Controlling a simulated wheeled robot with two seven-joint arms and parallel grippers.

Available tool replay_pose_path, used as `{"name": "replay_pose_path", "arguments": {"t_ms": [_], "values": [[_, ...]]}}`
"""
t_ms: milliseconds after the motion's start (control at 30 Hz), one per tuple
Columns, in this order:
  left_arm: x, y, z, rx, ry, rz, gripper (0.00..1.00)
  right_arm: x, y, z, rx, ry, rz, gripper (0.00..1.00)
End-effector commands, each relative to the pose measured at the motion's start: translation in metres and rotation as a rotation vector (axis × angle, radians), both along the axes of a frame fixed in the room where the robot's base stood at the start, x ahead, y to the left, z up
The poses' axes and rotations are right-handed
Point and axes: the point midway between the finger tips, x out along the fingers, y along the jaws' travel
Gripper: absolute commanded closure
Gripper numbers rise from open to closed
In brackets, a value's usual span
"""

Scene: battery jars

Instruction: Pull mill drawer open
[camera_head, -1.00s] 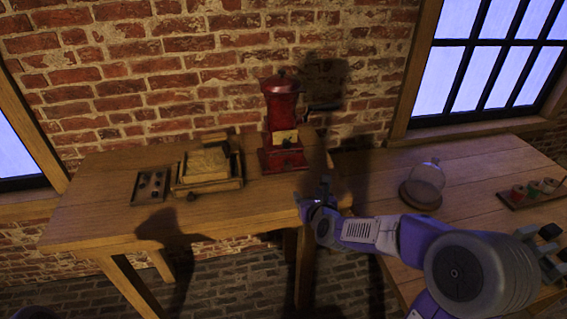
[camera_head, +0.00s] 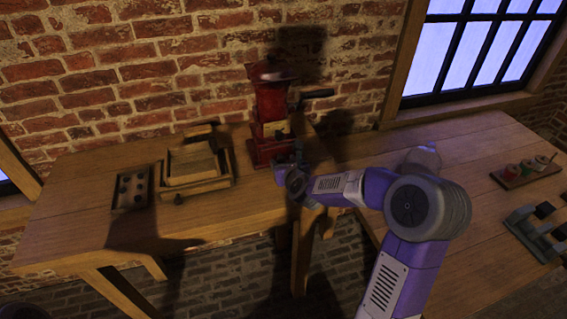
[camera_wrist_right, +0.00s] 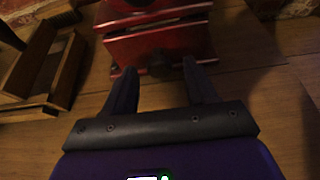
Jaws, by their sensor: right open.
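The red mill (camera_head: 270,112) stands upright at the back of the left wooden table, with its crank pointing right. In the right wrist view its red drawer front (camera_wrist_right: 135,50) shows, with a small dark knob (camera_wrist_right: 160,66) low in the middle. Whether the drawer stands a little out of the base cannot be told. My right gripper (camera_head: 291,158) is at the mill's base; in the right wrist view (camera_wrist_right: 160,70) its open fingers point at the drawer, one on each side of the knob. Contact with the knob cannot be told. My left gripper is not in view.
Left of the mill lie a wooden box-like tray (camera_head: 195,183) and a dark plate with several round holes or pieces (camera_head: 132,188). The right table holds a glass dome (camera_head: 424,157), a spool tray (camera_head: 524,172) and a grey rack (camera_head: 535,232). The brick wall is close behind the mill.

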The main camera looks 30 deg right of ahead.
Motion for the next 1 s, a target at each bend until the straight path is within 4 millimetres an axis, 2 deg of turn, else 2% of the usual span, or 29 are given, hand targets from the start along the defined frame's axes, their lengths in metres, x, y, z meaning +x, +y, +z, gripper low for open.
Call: {"name": "replay_pose_path", "arguments": {"t_ms": [333, 700, 1000], "values": [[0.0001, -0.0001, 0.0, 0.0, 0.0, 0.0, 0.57, 0.0036, -0.0008, -0.0013, 0.0, 0.0, 0.0, 0.44], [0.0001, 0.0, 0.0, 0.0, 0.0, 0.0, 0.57, 0.0033, -0.0007, -0.0014, 0.0, 0.0, 0.0, 1.0], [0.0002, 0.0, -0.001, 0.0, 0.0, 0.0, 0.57, 0.0057, 0.0004, -0.0016, 0.0, -0.001, 0.001, 1.0]]}}
